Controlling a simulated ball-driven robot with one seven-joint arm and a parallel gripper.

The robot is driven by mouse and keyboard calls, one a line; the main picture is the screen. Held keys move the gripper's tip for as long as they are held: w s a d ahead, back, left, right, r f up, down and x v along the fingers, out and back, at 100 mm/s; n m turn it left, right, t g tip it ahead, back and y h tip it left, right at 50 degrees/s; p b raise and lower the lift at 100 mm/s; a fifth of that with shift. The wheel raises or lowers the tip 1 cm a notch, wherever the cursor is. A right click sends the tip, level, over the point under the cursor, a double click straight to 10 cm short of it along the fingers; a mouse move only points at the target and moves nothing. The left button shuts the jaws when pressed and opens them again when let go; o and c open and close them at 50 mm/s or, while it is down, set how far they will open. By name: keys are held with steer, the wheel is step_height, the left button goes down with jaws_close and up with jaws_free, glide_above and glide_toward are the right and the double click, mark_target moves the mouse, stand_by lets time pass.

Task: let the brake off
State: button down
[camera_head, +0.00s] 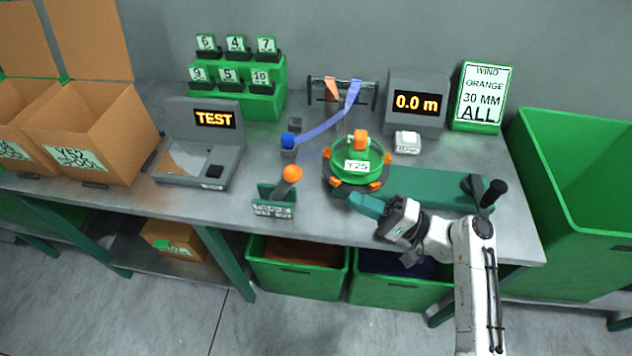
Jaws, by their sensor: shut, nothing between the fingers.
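A short lever with an orange ball knob (291,173) stands tilted in a green bracket (274,203) near the table's front edge; it looks like the brake. The bracket's label is too small to read. The green reel (345,155) with orange pegs and a "Y25" tag sits on a green winder base (430,189), right of the lever. A crank with a black handle (493,194) is at the base's right end. My gripper (359,201) is shut and empty, low in front of the reel, right of the lever and apart from it.
Blue webbing (325,128) runs from a rack to a blue-topped post (288,142). A "0.0 m" display (416,103) stands behind the reel, a "TEST" station (205,142) left. Cardboard boxes (98,130) fill the left end; a green bin (580,190) stands right.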

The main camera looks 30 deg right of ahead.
steer(key=shift+w, duration=0.1)
steer(key=p, duration=0.2)
glide_toward(286, 183)
step_height(286, 183, up, 3)
steer(key=w, duration=0.3)
steer(key=shift+w+a, duration=0.35)
steer(key=shift+a, duration=0.45)
steer(key=shift+r, duration=0.15)
